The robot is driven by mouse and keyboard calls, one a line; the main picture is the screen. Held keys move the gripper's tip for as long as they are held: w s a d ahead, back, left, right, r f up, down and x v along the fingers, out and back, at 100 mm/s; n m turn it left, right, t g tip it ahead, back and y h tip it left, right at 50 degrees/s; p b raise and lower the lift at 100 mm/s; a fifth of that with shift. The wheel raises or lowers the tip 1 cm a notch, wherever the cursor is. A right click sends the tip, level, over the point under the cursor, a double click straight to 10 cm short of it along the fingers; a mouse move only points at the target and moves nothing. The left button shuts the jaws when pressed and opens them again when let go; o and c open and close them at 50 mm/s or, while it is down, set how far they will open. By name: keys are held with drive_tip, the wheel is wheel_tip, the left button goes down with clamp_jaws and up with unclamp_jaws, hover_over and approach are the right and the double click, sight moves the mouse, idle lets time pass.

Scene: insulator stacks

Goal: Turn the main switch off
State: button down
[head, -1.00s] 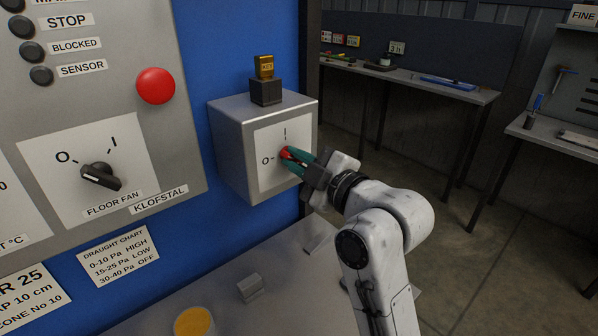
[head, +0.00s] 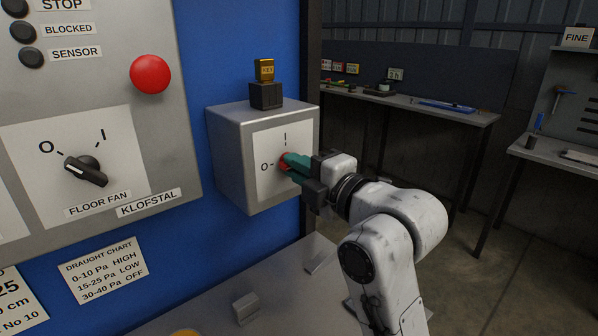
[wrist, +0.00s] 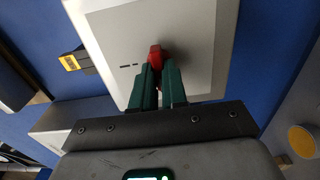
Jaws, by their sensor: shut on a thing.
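The main switch is a red knob (head: 285,160) on the white plate (head: 268,182) of a grey metal box (head: 233,160). The plate has an I mark above the knob and an O mark to its left. My gripper (head: 288,162) reaches in from the right, its green fingers shut on the knob. In the wrist view the red knob (wrist: 154,54) shows between the fingertips (wrist: 157,68), with the I mark to its left. The fingers hide part of the knob, and I cannot tell its exact setting.
A gold KEY block (head: 264,70) on a black base stands on top of the box. A control panel with the floor fan switch (head: 87,170) and a red button (head: 150,74) is at left. A grey surface (head: 235,285) lies below. A workbench (head: 440,107) stands behind.

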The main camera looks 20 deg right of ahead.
drive_tip(key=shift+w+a+r, duration=0.1)
drive_tip(key=shift+r, duration=0.1)
drive_tip(key=c, duration=1.4)
unclamp_jaws()
drive_tip(key=shift+o, duration=1.2)
drive_tip(key=shift+s+f, duration=0.1)
drive_tip(key=shift+s, duration=0.1)
drive_tip(key=p+v, duration=0.3)
drive_tip(key=v, duration=0.7)
drive_tip(key=shift+s+d+p, duration=0.2)
drive_tip(key=shift+s+p, duration=0.05)
drive_tip(key=shift+p, duration=0.1)
